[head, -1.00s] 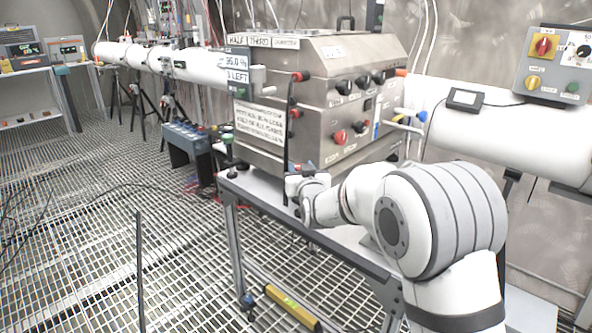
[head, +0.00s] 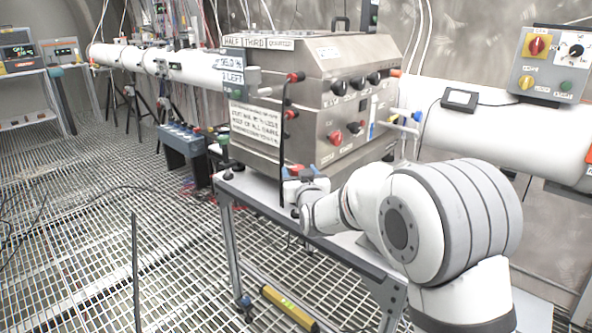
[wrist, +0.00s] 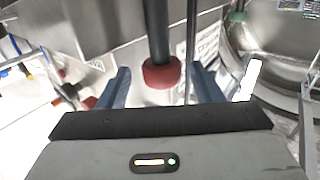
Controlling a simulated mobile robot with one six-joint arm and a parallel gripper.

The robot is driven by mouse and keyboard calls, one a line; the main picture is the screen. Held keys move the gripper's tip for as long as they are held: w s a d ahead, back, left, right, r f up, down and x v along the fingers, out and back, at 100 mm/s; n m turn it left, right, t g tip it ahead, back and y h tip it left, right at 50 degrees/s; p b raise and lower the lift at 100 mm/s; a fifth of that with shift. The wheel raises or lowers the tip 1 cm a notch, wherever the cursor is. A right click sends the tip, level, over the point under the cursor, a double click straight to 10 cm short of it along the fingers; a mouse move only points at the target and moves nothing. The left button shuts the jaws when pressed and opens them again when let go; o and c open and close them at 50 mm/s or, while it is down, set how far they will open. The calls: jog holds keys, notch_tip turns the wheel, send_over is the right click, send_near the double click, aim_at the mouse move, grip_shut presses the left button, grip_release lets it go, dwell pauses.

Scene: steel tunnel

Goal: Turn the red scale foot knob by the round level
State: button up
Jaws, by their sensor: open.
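A red knob (wrist: 162,75) on a dark stem shows in the middle of the wrist view, under the steel box (head: 300,100). My gripper (wrist: 160,84) is open, with one blue finger on each side of the knob; I see a gap on both sides. In the head view my gripper (head: 300,173) is low at the box's front edge, with a small red spot between its blue fingertips. I cannot make out the round level for certain.
The box stands on a metal bench (head: 235,185) over a grated floor. A thin black upright rod (head: 282,140) stands close to my gripper. Red and dark knobs (head: 336,137) cover the box's front. A yellow spirit level (head: 290,308) lies low below the bench.

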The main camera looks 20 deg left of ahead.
jog(key=shift+v, duration=2.7)
jog(key=shift+a, duration=0.1)
jog(key=s+d+r+m+g+h+p, duration=0.1)
jog(key=s+d+r+g+h+p, duration=0.15)
jog(key=d, duration=0.45)
jog(key=s+d+r+m+g+h+p, duration=0.1)
jog(key=s+d+p, duration=0.15)
jog(key=d, duration=0.45)
jog(key=s+d+r+g+h+p, duration=0.2)
jog(key=d+p, duration=0.1)
jog(key=d, duration=0.4)
jog(key=s+d+m+g+h+p, duration=0.1)
jog(key=s+d+m+g+p, duration=0.1)
jog(key=s+d, duration=0.6)
jog(key=s+d+r+m+g+h+p, duration=0.1)
jog(key=s+d+g+p, duration=0.3)
jog(key=s, duration=1.2)
jog(key=d+m+g+h, duration=0.1)
jog(key=d, duration=0.3)
jog(key=shift+s+d+r, duration=0.15)
jog(key=shift+s+r, duration=0.05)
jog(key=shift+r, duration=0.1)
jog(key=shift+g+h, duration=0.25)
